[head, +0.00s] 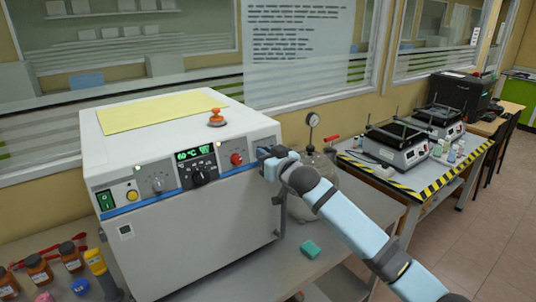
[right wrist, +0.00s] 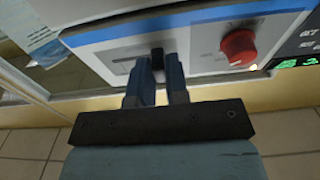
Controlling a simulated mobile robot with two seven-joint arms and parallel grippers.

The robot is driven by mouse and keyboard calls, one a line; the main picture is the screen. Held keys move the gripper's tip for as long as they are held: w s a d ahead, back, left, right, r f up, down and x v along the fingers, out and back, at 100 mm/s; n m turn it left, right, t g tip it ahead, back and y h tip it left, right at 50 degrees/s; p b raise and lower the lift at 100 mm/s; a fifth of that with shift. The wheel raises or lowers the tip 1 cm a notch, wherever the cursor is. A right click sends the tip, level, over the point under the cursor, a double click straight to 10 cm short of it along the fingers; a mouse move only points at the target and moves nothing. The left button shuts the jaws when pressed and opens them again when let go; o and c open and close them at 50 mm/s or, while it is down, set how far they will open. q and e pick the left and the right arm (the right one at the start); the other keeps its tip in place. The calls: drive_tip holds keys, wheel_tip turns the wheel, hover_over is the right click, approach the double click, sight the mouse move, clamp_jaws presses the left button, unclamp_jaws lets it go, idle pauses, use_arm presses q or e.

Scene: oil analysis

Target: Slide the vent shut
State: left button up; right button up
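The vent is a horizontal slot (right wrist: 124,66) with a black slider knob (right wrist: 157,58) on the front panel of the white oven (head: 190,235). In the right wrist view the knob sits at the slot's right end as pictured. My right gripper (right wrist: 157,66) has its two blue fingers on either side of the knob, seemingly touching it. In the head view my right gripper (head: 267,155) is at the right end of the oven's front panel and hides the vent. My left gripper is not in view.
A red knob (head: 237,159) is beside the vent on the panel. A yellow sheet (head: 158,112) and an orange-topped valve (head: 216,118) are on the oven's top. A green sponge (head: 309,249) lies on the bench under my right arm. Bottles (head: 38,269) stand at left.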

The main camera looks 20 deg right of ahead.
drive_tip(key=o, duration=0.3)
drive_tip(key=shift+a, duration=0.2)
drive_tip(key=shift+o, duration=0.3)
drive_tip(key=b+v, duration=0.2)
drive_tip(key=v, duration=1.2)
drive_tip(key=shift+a, duration=0.1)
